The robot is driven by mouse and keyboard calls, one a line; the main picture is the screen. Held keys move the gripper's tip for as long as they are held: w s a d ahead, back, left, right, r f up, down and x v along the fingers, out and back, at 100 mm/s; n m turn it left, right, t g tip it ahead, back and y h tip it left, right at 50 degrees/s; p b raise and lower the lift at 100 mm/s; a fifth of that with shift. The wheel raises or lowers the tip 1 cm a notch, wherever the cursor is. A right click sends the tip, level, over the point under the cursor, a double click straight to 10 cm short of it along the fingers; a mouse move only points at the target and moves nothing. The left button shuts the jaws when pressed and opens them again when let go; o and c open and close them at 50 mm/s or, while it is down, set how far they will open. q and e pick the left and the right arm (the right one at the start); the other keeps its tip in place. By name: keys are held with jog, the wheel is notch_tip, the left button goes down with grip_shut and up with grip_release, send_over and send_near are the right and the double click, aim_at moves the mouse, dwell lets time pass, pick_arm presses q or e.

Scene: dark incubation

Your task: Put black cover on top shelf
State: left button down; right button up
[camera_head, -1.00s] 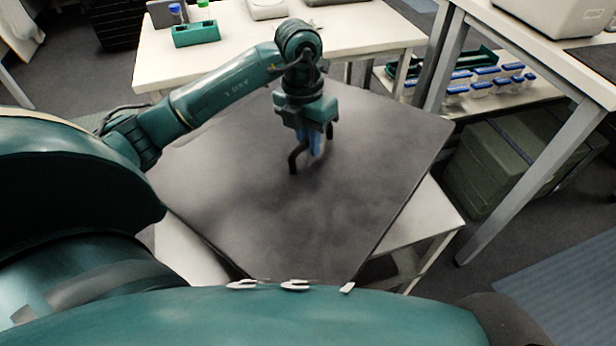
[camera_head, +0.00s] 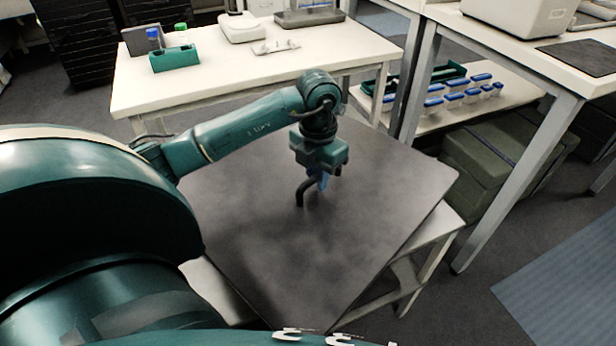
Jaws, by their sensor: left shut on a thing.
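The black cover (camera_head: 380,215) is a large flat dark panel with a handle (camera_head: 303,192) standing up near its middle. My left gripper (camera_head: 316,190) points down at the handle and is shut on it. The cover lies over a low white stand (camera_head: 425,265), its corners reaching past the stand's edges; whether it touches the stand I cannot tell. The gripper hides part of the handle. My right gripper is not in view.
A white table (camera_head: 220,80) behind holds a green rack (camera_head: 174,58) and devices. At right, a taller white bench (camera_head: 500,45) has a lower shelf (camera_head: 425,125) with several blue-capped containers. Green boxes (camera_head: 480,160) stand beneath.

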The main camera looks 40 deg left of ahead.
aim_at(317, 198)
pick_arm(q)
notch_tip(317, 198, down, 6)
jog(key=shift+f+b, duration=0.25)
jog(key=shift+b, duration=0.35)
jog(key=c, duration=1.4)
grip_release()
